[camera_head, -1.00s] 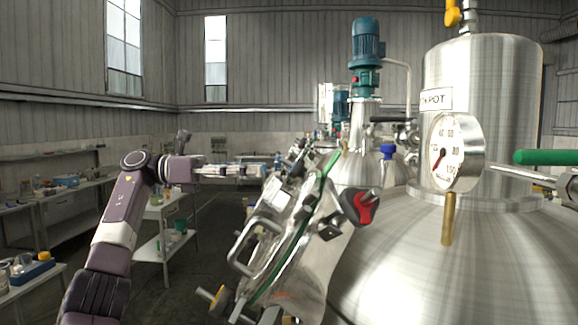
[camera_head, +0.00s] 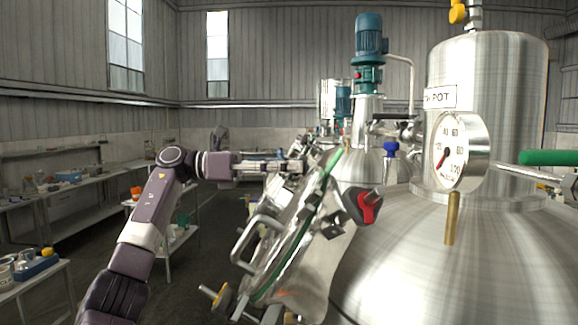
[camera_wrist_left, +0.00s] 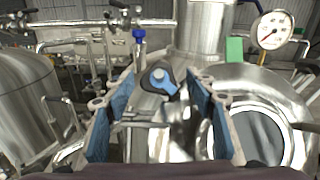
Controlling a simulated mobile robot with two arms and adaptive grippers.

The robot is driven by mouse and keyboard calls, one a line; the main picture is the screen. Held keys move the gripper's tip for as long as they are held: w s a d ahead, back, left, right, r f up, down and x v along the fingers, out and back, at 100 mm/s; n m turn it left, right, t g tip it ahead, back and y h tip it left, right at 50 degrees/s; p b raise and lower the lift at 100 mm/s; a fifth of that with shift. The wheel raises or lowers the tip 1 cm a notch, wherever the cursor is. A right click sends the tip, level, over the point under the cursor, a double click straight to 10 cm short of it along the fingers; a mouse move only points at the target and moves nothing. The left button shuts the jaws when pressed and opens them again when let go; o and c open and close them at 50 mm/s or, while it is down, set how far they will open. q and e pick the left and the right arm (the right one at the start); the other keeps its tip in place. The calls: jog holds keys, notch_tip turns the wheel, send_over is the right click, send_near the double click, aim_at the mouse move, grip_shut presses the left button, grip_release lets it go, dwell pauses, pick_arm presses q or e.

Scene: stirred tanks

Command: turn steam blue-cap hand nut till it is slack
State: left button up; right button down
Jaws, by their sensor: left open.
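A dark hand nut with a blue cap (camera_wrist_left: 160,80) shows in the left wrist view, ahead of my left gripper and between the lines of its two fingers. In the head view I cannot make this nut out; the gripper and the tilted manway cover (camera_head: 285,235) may hide it. My left gripper (camera_wrist_left: 160,88) is open, with blue finger pads on either side of the nut in the picture; I see no contact. In the head view my left gripper (camera_head: 290,166) is by the upper left of the cover. My right gripper is out of view.
A red-capped hand nut (camera_head: 366,206) sits on the near side of the cover. A steel tank with a pressure gauge (camera_head: 458,150) fills the right. A blue-topped fitting (camera_head: 390,150) stands behind; pipes cross above the gripper in the wrist view. Benches line the left.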

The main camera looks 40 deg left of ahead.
pick_arm(q)
jog(key=c, duration=1.2)
jog(key=shift+o, duration=0.2)
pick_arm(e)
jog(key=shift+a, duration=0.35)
